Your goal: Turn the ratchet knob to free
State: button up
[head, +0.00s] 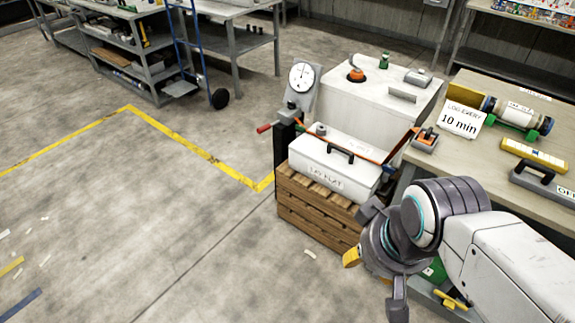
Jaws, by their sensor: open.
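I cannot pick out the ratchet knob for certain. A small grey knob (320,129) shows at the back left of a white case (325,175) marked "LAY FLAT". Beside it stands a black post (286,150) with a grey fitting on top and a red handle (263,128) sticking out to the left. An orange-red bar (365,152) runs from near the post across the back of the case. My gripper (375,284) is open and empty, in front of and to the right of the wooden crate, apart from these parts. Any knob setting is too small to read.
The case lies on a wooden crate (310,212). Behind are a dial gauge (302,76) and a white cabinet (362,108). A bench (487,160) at the right holds a "10 min" sign (461,119) and a cylinder (521,116). Open floor lies left.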

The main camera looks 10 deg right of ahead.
aim_at(291, 105)
jog(key=i+j+u, duration=0.4)
jog(key=i, duration=0.15)
jog(key=i+u, duration=0.45)
jog(key=i, duration=0.15)
jog(key=i+u, duration=0.4)
jog(key=i, duration=0.2)
jog(key=i+z, duration=0.3)
jog(key=i, duration=0.4)
jog(key=i+j+z, duration=0.2)
jog(key=i+z, duration=0.15)
jog(key=i, duration=0.3)
jog(key=i+l+z, duration=0.2)
jog(key=i+z, duration=0.3)
jog(key=i, duration=0.2)
jog(key=i+j+z, duration=0.1)
jog(key=i+z, duration=0.4)
jog(key=i, duration=0.7)
